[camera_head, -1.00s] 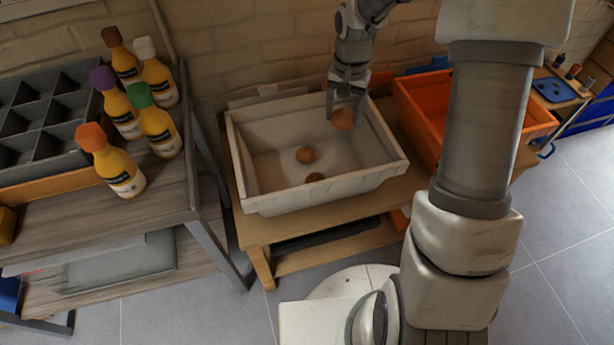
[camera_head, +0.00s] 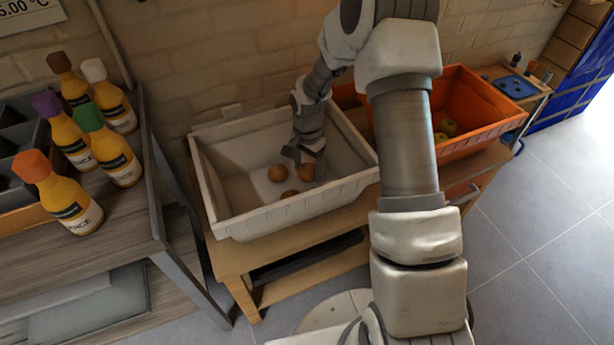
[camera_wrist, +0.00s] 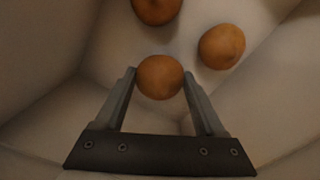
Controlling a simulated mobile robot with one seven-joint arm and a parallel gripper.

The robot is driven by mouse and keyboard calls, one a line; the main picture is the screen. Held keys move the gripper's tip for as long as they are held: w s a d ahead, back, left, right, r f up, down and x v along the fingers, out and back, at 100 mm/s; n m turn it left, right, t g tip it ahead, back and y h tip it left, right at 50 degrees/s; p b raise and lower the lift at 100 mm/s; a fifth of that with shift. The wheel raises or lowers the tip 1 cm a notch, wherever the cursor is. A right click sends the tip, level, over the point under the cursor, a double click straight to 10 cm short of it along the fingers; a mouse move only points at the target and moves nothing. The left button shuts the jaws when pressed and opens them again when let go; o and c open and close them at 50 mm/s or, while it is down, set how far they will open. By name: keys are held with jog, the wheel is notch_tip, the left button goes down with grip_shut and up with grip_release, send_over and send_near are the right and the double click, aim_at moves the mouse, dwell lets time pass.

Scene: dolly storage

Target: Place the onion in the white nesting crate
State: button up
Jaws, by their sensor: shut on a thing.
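The white nesting crate (camera_head: 310,206) stands on a wooden bench in the head view. My gripper (camera_head: 304,162) reaches down inside it and is shut on a round brown onion (camera_head: 307,173), which also shows between the two fingers in the wrist view (camera_wrist: 160,77). The held onion is low in the crate; I cannot tell if it touches the floor. Two other onions lie loose in the crate, one to the left (camera_head: 278,173) and one nearer the front wall (camera_head: 289,194). Both also show beyond my fingers in the wrist view (camera_wrist: 221,46) (camera_wrist: 156,9).
An orange crate (camera_head: 478,138) with a few yellowish items stands to the right, partly hidden by my arm. The wall is close behind the crate. Tiled floor (camera_head: 540,230) is open at the right.

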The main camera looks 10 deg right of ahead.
jog(key=shift+f, duration=1.2)
jog(key=shift+f+b, duration=0.2)
jog(key=shift+b, duration=0.2)
jog(key=o, duration=1.4)
